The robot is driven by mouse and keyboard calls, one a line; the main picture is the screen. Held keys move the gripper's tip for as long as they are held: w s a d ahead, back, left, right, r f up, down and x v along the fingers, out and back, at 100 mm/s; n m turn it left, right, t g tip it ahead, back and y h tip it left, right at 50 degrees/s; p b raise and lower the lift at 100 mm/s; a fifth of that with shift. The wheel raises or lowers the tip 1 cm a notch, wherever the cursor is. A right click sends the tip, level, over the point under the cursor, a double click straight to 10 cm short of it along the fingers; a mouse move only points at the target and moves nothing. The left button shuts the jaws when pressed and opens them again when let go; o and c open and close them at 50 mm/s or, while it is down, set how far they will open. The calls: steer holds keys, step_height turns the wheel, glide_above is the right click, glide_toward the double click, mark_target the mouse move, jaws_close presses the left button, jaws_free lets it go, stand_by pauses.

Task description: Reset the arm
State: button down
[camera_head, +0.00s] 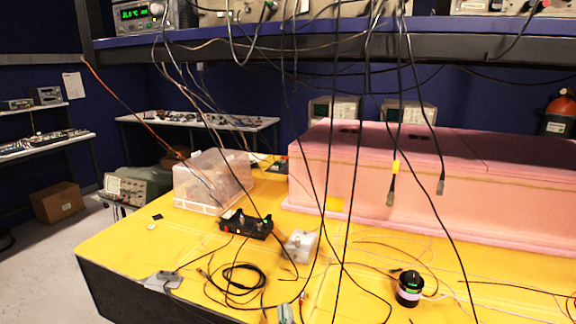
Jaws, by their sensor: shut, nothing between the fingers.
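Neither my arm nor my gripper shows in the head view, so its pose and its fingers cannot be seen. The view looks over a yellow-topped bench (120,240) with a large pink foam enclosure (330,175) at its back right. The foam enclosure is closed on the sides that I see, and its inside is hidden.
Many black cables (345,215) hang from the dark overhead shelf (330,40) across the bench. On the bench are a clear plastic bin (212,180), a black box (246,225), a white box (300,245) and a black cylinder (409,288). Open floor (45,270) lies left.

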steer(key=s+d+f+m+g+y, duration=0.1)
steer(key=s+d+f, duration=0.5)
steer(key=s+f, duration=0.3)
steer(key=s+d+f+m+g, duration=0.1)
steer(key=s+d+f+g, duration=0.1)
steer(key=s+d+f, duration=0.7)
steer(key=s+d+r+m+h, duration=0.1)
steer(key=s+m, duration=0.1)
steer(key=s, duration=0.6)
steer(key=s+d+m, duration=0.1)
steer(key=s, duration=0.7)
steer(key=s+d+r+m+g+h, duration=0.1)
steer(key=s+d+m, duration=0.1)
steer(key=s, duration=0.6)
steer(key=shift+s+r+m+h, duration=0.3)
steer(key=shift+s+r, duration=0.05)
steer(key=shift+w, duration=0.15)
